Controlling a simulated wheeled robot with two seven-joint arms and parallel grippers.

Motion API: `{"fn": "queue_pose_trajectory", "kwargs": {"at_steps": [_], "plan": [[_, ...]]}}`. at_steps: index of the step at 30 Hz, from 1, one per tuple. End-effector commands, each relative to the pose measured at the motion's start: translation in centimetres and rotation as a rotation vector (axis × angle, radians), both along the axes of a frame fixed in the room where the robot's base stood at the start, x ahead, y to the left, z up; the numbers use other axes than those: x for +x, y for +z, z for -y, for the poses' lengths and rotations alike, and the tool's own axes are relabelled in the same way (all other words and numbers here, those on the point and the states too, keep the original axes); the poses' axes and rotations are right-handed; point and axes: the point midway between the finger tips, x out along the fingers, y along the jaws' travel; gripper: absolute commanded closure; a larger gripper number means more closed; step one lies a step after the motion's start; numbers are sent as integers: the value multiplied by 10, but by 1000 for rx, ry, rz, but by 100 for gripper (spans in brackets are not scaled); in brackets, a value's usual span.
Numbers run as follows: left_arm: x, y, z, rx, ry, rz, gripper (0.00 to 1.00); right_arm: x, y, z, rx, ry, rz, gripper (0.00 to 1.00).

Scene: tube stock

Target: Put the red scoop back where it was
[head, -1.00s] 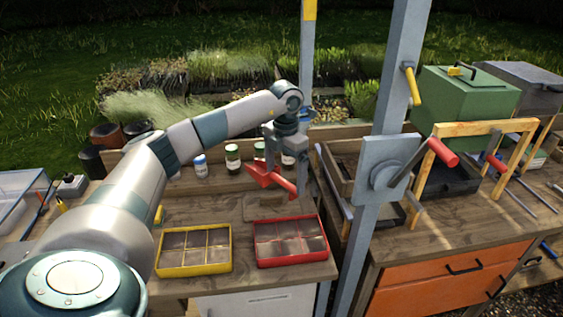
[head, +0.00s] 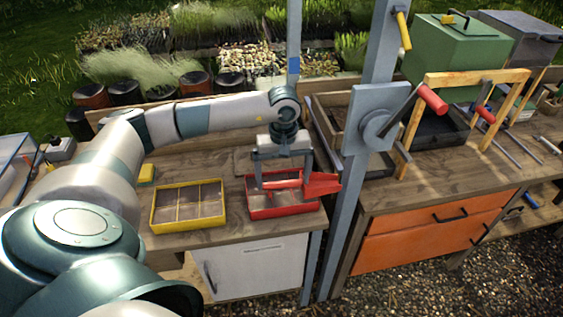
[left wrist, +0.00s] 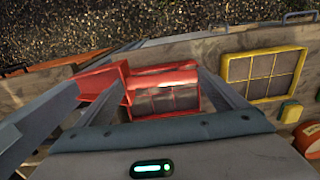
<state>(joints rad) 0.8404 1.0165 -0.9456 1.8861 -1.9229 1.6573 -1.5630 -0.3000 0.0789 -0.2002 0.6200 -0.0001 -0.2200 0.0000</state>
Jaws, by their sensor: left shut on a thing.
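The red scoop (head: 318,184) is held by my left gripper (head: 283,183) above the red divided tray (head: 258,213). In the head view its wide end points right, past the tray's right side, near the grey post. In the left wrist view the scoop (left wrist: 103,79) lies across between the fingers of my left gripper (left wrist: 165,85), with the red tray (left wrist: 165,107) just behind it. The scoop hides part of the tray. I cannot tell whether it touches the tray. My right gripper is not in view.
A yellow divided tray (head: 190,228) stands left of the red tray. A grey post (head: 345,210) with a plate and a red-handled lever (head: 431,99) rises close to the right. A yellow block (head: 147,172) lies on the bench. Bare wood (head: 210,158) shows behind the trays.

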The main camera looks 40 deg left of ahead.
Motion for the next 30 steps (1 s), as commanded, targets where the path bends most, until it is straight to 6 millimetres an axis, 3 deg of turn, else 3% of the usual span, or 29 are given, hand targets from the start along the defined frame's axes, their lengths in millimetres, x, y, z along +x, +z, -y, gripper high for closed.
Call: {"fn": "queue_pose_trajectory", "kwargs": {"at_steps": [8, 12, 17, 22, 30], "plan": [[-21, -16, 35, -4, -458, -2, 44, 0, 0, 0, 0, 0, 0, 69], [-26, -24, 77, -8, -668, -2, 44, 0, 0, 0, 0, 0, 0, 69], [-25, -32, 124, -9, -768, 1, 44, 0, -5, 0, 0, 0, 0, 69], [-25, -59, 168, -5, -824, 0, 44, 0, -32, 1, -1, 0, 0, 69], [-25, -109, 182, 0, -841, 0, 44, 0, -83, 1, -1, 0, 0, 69]]}}
